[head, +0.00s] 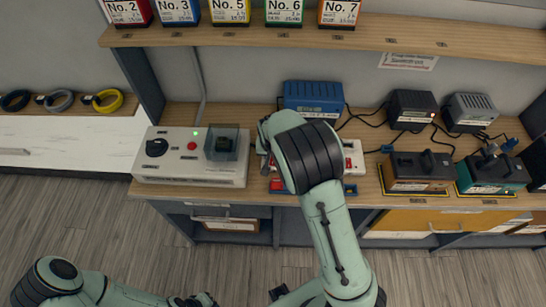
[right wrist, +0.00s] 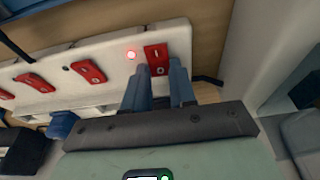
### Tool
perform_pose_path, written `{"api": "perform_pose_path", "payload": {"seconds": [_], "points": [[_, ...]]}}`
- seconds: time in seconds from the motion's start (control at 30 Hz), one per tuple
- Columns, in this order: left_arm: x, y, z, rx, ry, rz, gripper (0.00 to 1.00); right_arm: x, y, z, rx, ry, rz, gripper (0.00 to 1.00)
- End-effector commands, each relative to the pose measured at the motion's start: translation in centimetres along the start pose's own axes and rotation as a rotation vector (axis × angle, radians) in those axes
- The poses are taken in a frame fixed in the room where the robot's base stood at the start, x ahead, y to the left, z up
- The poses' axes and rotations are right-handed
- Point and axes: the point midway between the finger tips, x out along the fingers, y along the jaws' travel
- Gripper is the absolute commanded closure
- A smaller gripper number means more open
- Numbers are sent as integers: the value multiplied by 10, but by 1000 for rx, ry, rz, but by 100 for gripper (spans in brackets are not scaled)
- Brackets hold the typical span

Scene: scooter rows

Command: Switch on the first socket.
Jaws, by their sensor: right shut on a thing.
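A white socket strip (right wrist: 110,60) with several red rocker switches runs across the right wrist view. In the head view its right end (head: 354,155) shows beside my right arm, which hides most of it. At the strip's right end in the wrist view, a red switch (right wrist: 157,60) sits beside a red lamp (right wrist: 131,54) that is lit. A lamp (right wrist: 66,68) farther left looks dark. My right gripper (right wrist: 158,82) has its two blue fingers at the end switch and is shut on it. My left gripper (head: 197,300) is low at the bottom edge, its jaws unclear.
A white console (head: 190,176) with a black knob, a red button and a clear cover stands left of the strip. A blue charger (head: 313,98) is behind it. Black boxes (head: 412,108) with cables and more chargers (head: 420,170) fill the bench's right side. A shelf (head: 320,30) hangs above.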

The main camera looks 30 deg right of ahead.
Motion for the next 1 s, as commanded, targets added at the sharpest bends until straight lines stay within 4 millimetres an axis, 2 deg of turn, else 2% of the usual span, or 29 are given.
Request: {"api": "perform_pose_path", "payload": {"seconds": [0.27, 0.3, 0.37, 0.67, 0.77, 0.87, 1.0], "points": [[-2, 1, -2, 2, 3, 1, 100, -1, 1, 0, -1, 3, 3, 100], [-2, 1, -2, 2, 3, 1, 100, -1, 1, 0, -1, 3, 3, 68], [-2, 1, -2, 2, 3, 1, 100, 0, 1, 0, -1, 3, 3, 49], [-2, 1, -2, 1, 3, 1, 100, -1, 0, 0, -1, 2, 3, 49], [-3, 2, -2, 2, 4, 1, 100, -8, 0, 0, -1, 3, 1, 49], [-6, 3, -4, 2, 6, 2, 100, -23, -1, 0, -1, 3, -1, 49], [-12, 7, -8, 4, 11, 4, 100, -55, -2, -1, -3, 6, -4, 49]]}}
